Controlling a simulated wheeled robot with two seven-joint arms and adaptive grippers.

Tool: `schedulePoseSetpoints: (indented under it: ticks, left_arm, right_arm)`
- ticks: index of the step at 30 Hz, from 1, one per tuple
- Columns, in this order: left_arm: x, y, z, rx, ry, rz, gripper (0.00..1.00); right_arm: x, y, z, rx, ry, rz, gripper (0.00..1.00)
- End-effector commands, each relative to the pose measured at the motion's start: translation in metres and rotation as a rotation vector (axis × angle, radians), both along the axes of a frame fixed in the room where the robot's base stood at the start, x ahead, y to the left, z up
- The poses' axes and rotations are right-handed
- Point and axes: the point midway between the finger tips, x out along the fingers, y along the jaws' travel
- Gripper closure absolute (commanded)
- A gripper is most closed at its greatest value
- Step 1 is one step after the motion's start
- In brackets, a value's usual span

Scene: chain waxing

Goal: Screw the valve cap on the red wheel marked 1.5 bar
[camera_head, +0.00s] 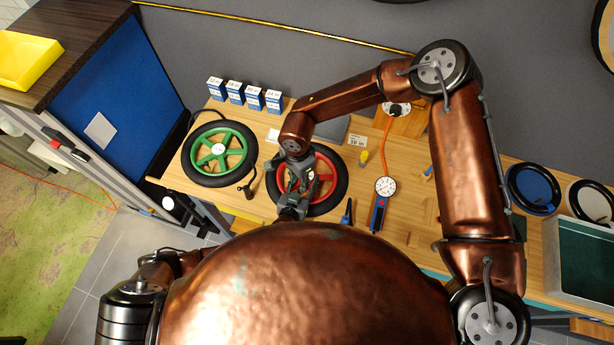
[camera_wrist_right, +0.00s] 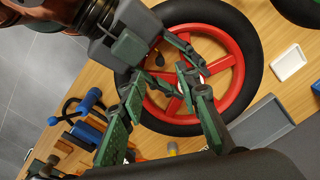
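The red wheel (camera_head: 330,197) with a black tyre lies flat on the wooden bench; it fills the middle of the right wrist view (camera_wrist_right: 238,75). Its 1.5 bar mark is not readable. My right gripper (camera_head: 289,178) is over the wheel's left part; in the right wrist view its green fingers (camera_wrist_right: 162,78) are spread with nothing seen between them. My left gripper (camera_head: 291,207) is at the wheel's near left edge, its arm mostly hidden behind my body. In the right wrist view its fingers (camera_wrist_right: 182,76) look apart over the wheel. I cannot make out the valve cap.
A green wheel (camera_head: 219,165) lies left of the red one. Blue and white boxes (camera_head: 254,98) stand behind. A grey tray (camera_wrist_right: 262,122) lies near the red wheel.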

Motion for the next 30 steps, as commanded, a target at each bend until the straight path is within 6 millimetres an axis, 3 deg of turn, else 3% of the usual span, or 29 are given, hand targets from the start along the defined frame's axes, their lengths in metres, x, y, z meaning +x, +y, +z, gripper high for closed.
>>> schedulePoseSetpoints:
  ticks: [3, 9, 21, 22, 30]
  left_arm:
    - [0.001, 0.0, 0.001, 0.001, -0.002, 0.001, 1.0]
    - [0.001, 0.0, 0.001, 0.001, -0.002, 0.001, 1.0]
    - [0.001, 0.0, 0.001, 0.001, -0.002, 0.001, 1.0]
    - [0.001, 0.0, 0.001, 0.001, -0.002, 0.001, 0.56]
    - [0.0, 0.0, 0.0, 0.0, -0.001, 0.0, 0.38]
  right_arm:
    - [0.001, 0.0, 0.025, 0.002, -0.002, -0.001, 0.7]
    - [0.001, 0.0, 0.05, 0.001, -0.001, -0.002, 0.7]
    - [0.0, 0.0, 0.057, 0.0, 0.0, -0.001, 0.7]
    - [0.0, 0.0, 0.057, 0.0, 0.0, -0.001, 0.7]
    - [0.0, 0.0, 0.056, 0.0, 0.0, -0.001, 0.7]
